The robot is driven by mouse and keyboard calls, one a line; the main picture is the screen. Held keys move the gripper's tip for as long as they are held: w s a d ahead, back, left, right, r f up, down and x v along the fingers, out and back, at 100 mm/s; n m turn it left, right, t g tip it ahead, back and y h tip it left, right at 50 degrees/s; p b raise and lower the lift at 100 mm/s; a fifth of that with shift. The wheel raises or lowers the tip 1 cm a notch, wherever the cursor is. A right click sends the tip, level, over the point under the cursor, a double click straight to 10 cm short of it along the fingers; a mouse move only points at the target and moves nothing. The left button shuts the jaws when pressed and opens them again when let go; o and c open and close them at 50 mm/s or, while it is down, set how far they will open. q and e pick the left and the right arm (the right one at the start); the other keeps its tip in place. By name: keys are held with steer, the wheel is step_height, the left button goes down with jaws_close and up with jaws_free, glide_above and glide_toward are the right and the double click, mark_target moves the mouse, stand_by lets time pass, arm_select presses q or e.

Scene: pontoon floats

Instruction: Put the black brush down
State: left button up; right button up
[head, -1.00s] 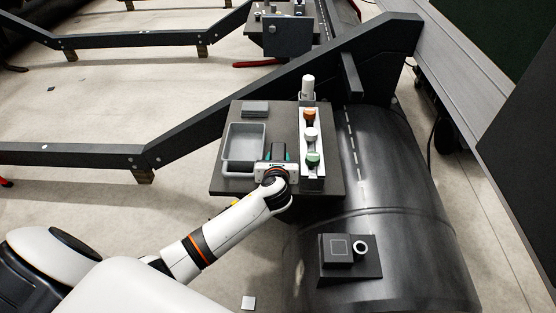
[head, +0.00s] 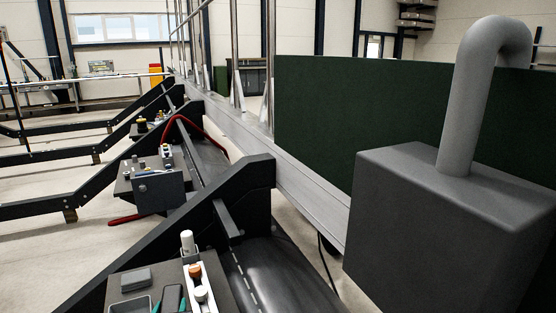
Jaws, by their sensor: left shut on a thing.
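The black brush (head: 173,294) shows at the bottom edge of the head view, over the near dark work board (head: 227,303). It stands between two teal fingertips of my left gripper (head: 170,306), which is shut on it. The picture's lower edge cuts off the rest of this gripper and its arm. I cannot tell whether the brush touches the board. A grey tray (head: 117,307) is to the left of the brush, partly cut off. My right gripper is not in view.
A grey block (head: 136,279) lies behind the tray. A white rack (head: 215,293) with orange-topped and white-topped items stands right of the brush, with a white cylinder (head: 187,242) behind. A big grey box with a bent pipe (head: 455,225) fills the right.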

arm_select(q)
steer(key=s+d+r+m+h+p, duration=0.1)
steer(key=s+d+r+m+h, duration=0.1)
steer(key=s+d+r, duration=0.3)
steer(key=s+h, duration=0.1)
steer(key=s, duration=0.1)
steer(key=shift+s+r+m, duration=0.15)
steer(key=shift+s+m, duration=0.25)
